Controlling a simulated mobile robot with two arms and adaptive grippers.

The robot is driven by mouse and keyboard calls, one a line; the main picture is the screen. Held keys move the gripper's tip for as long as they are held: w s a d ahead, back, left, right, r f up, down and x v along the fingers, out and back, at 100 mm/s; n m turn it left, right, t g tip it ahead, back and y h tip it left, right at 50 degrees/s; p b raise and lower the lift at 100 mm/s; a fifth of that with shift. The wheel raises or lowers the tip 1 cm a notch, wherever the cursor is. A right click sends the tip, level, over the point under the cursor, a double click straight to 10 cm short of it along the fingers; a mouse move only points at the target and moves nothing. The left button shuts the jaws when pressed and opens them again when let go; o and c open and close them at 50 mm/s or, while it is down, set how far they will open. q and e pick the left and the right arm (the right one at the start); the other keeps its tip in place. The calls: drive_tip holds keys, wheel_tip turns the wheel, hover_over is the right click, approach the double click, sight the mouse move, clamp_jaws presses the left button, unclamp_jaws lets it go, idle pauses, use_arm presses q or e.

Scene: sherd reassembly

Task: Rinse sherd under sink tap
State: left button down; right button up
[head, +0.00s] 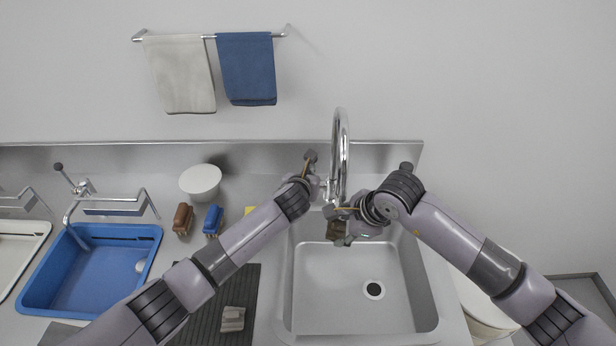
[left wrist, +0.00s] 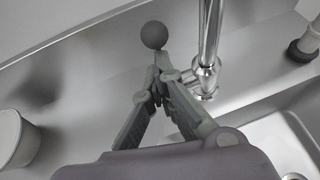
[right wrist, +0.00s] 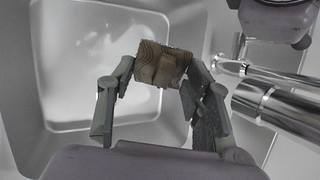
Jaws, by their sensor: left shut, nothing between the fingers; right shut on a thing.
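A brown sherd with curved line markings (right wrist: 160,66) is between the fingers of my right gripper (right wrist: 158,80), which is shut on it. In the head view the sherd (head: 336,230) is over the back left of the sink (head: 330,265), near the tap (head: 341,150). My left gripper (left wrist: 157,75) is shut and empty beside the tap. A dark ball knob (left wrist: 153,35) is just past its fingertips; I cannot tell whether they touch. In the head view my left gripper (head: 309,168) is left of the spout. No water stream is visible.
A blue basin (head: 100,275) is at the left, with a brown brush (head: 182,219) and a blue brush (head: 213,220) near it. A white bowl (head: 200,182) stands behind. A pale piece (head: 232,319) lies on a dark ribbed mat (head: 205,325). The sink floor is clear.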

use_arm(q)
drive_tip(key=shift+w+a+r, duration=0.1)
drive_tip(key=shift+r, duration=0.3)
use_arm(e)
drive_tip(key=shift+w, duration=0.15)
drive_tip(key=shift+w+f, duration=0.15)
use_arm(q)
drive_tip(key=s+f+v, duration=0.1)
drive_tip(key=f+v, duration=0.1)
drive_tip(key=v, duration=1.1)
drive_tip(key=shift+s, duration=0.2)
use_arm(e)
drive_tip(key=s, duration=0.8)
drive_tip(key=shift+s+d, duration=0.1)
